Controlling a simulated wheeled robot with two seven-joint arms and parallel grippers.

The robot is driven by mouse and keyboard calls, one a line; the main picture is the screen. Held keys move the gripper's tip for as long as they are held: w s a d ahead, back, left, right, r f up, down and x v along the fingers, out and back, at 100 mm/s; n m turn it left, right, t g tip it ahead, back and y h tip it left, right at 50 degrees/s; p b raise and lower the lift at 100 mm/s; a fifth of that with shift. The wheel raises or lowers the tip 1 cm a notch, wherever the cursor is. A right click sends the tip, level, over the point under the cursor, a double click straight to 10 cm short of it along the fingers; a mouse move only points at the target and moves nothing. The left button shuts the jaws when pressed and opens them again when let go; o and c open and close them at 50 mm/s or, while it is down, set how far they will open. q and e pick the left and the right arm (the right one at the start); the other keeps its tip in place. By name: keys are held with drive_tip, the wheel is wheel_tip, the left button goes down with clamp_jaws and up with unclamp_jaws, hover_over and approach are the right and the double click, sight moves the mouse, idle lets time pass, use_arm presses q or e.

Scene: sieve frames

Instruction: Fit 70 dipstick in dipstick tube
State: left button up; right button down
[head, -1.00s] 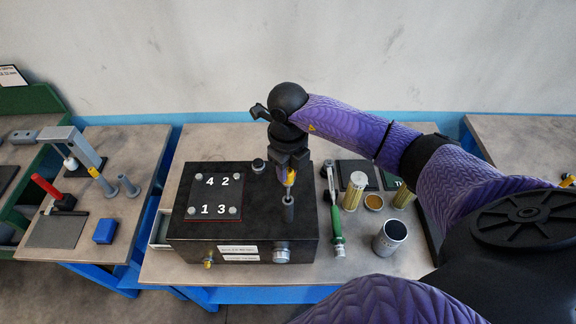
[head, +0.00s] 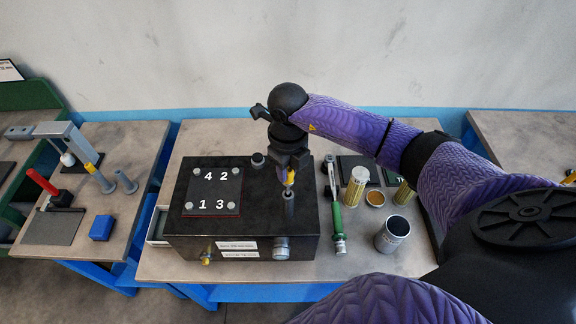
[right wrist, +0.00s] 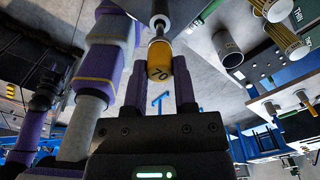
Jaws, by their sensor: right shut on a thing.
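My right gripper (head: 289,172) is shut on the yellow handle of the 70 dipstick (head: 291,177). In the right wrist view the handle (right wrist: 160,62) shows the number 70 between my fingers. The grey dipstick tube (head: 289,208) stands upright on the black box (head: 262,210), right below the handle. It also shows in the right wrist view (right wrist: 159,21), close to the handle's far end. I cannot tell whether the dipstick's rod is inside the tube. My left gripper is not in view.
A plate marked with numbers (head: 215,191) is on the box. A left side table holds a blue block (head: 101,228) and a red-handled tool (head: 42,182).

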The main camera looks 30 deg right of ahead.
sight(288, 182)
drive_tip(key=shift+f, duration=0.15)
drive_tip(key=shift+f+b, duration=1.35)
drive_tip(key=shift+f, duration=0.1)
idle(0.3)
drive_tip(key=shift+f+b, duration=0.9)
drive_tip(key=shift+c, duration=1.7)
unclamp_jaws()
wheel_tip(288, 182, up, 10)
